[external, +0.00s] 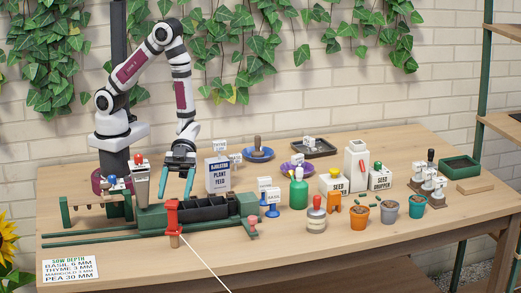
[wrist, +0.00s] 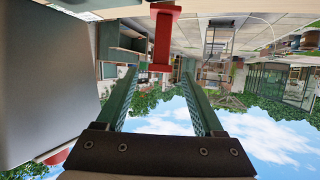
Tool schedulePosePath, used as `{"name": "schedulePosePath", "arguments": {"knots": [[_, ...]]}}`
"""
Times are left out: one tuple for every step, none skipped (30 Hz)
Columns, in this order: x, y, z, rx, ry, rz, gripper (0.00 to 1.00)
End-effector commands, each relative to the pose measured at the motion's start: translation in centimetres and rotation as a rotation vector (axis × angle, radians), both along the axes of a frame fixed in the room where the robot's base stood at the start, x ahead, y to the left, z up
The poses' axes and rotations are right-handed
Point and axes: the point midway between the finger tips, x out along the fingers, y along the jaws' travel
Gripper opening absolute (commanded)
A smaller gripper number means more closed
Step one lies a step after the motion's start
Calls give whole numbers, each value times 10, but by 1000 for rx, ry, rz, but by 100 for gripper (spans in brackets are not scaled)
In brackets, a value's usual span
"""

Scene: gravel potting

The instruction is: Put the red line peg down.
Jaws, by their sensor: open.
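The red line peg (external: 172,218) stands upright at the front of the bench, before the green rail and dark tray. A thin white line runs from near its foot down to the right, out of view. My gripper (external: 174,195) has its teal fingers apart, pointing down, above and behind the peg in the picture, with nothing held. In the wrist view, a red piece that looks like the peg (wrist: 163,38) shows beyond the spread fingertips (wrist: 160,72), apart from both fingers. Whether the peg's foot is in a hole cannot be seen.
A green rail carries a black sectioned tray (external: 205,212). A sow depth card (external: 69,269) lies front left.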

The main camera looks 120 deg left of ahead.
Motion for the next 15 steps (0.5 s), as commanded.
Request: {"name": "schedulePosePath", "arguments": {"knots": [[-3,13,6,0,-2,8,69],[-6,20,9,0,-2,8,69],[-11,30,13,1,-3,7,69],[-13,37,17,2,-4,7,69],[-16,44,20,1,-3,7,69],[-20,52,23,1,-2,6,69],[-22,57,26,1,-3,6,69],[-24,62,28,0,-3,5,69],[-26,67,30,0,-3,4,69],[-28,70,32,0,-3,3,69],[-29,73,33,1,-2,2,69],[-29,76,33,12,-6,6,69],[-27,79,33,38,-16,14,69],[-22,83,32,84,-35,29,69],[-11,93,29,177,-68,67,69]]}}
